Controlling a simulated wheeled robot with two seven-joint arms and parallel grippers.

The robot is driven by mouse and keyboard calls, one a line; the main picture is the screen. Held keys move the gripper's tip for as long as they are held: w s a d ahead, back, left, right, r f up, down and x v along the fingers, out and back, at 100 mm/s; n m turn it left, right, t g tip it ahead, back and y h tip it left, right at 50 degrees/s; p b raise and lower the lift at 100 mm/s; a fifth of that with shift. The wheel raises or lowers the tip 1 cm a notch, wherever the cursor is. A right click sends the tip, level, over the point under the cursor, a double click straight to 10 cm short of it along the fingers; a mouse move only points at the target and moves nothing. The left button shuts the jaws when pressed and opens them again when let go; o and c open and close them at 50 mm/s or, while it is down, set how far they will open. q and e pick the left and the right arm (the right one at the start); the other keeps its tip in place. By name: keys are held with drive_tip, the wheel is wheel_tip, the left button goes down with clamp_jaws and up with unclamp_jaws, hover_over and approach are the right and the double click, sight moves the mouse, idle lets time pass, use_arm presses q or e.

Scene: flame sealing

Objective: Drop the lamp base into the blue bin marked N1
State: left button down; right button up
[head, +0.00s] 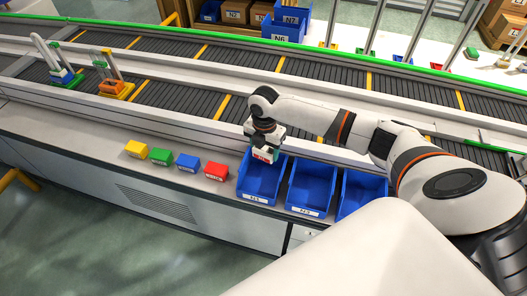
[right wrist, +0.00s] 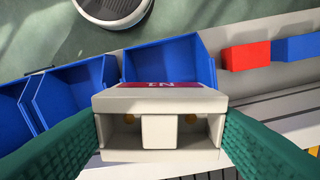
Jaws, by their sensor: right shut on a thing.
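My right gripper (head: 263,153) is shut on the lamp base (right wrist: 160,106), a pale block with a dark red label on its edge that looks like an upside-down "N1". In the right wrist view, the green finger pads (right wrist: 160,130) grip it from both sides. In the head view, the gripper holds it over the back edge of the leftmost blue bin (head: 263,187). That bin also shows behind the base in the right wrist view (right wrist: 175,55). Its front label is small and looks like N1. My left gripper is not in view.
Two more blue bins, a middle one (head: 311,191) and a right one (head: 360,190), stand to the right. Red (head: 215,171), blue (head: 187,163), green (head: 160,158) and yellow (head: 136,149) blocks line the counter to the left. A conveyor (head: 200,75) runs behind.

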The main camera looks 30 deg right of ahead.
drive_tip(key=shift+w+d+r+n, duration=0.65)
drive_tip(key=shift+d+n, duration=0.05)
drive_tip(key=shift+n, duration=0.3)
wheel_tip(320, 180, down, 6)
drive_tip(key=b, duration=0.5)
drive_tip(key=shift+w+d, duration=0.15)
drive_tip(key=o, duration=1.1)
drive_tip(key=shift+r, duration=0.1)
wheel_tip(320, 180, up, 12)
drive_tip(key=shift+b, duration=0.95)
